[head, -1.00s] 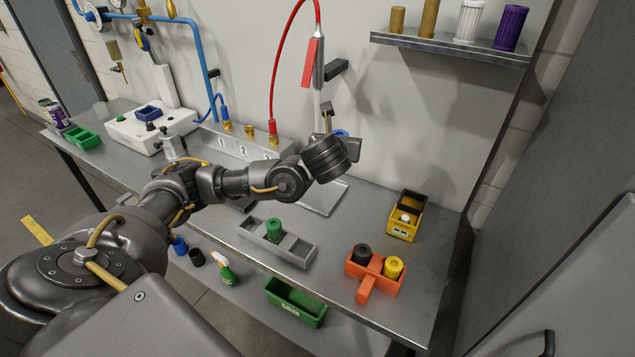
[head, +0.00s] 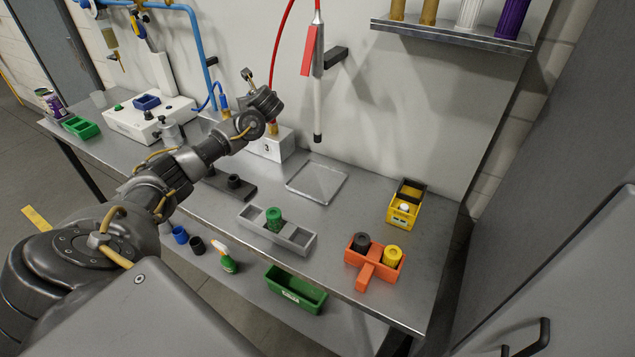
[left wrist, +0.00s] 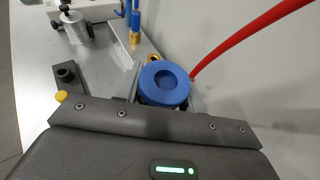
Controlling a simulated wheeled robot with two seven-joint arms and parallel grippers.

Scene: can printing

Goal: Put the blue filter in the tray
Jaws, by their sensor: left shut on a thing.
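A round blue filter (left wrist: 165,82) with a recess in its top is held between the fingers of my left gripper (left wrist: 162,98) in the left wrist view. In the head view my left wrist is raised near the wall behind the table; its fingers and the blue filter are hidden there. A grey tray (head: 306,241) with compartments lies near the table's front edge, with a green filter (head: 274,219) standing in it. A flat square metal tray (head: 318,183) lies empty behind it. My right gripper is not in view.
A red hose (head: 278,50) and a hanging tool (head: 318,100) are close to my left wrist. A numbered block (head: 268,150) stands below. An orange holder (head: 367,277) carries black and yellow filters. A yellow bin (head: 403,212) is at right, a green bin (head: 295,290) lower down.

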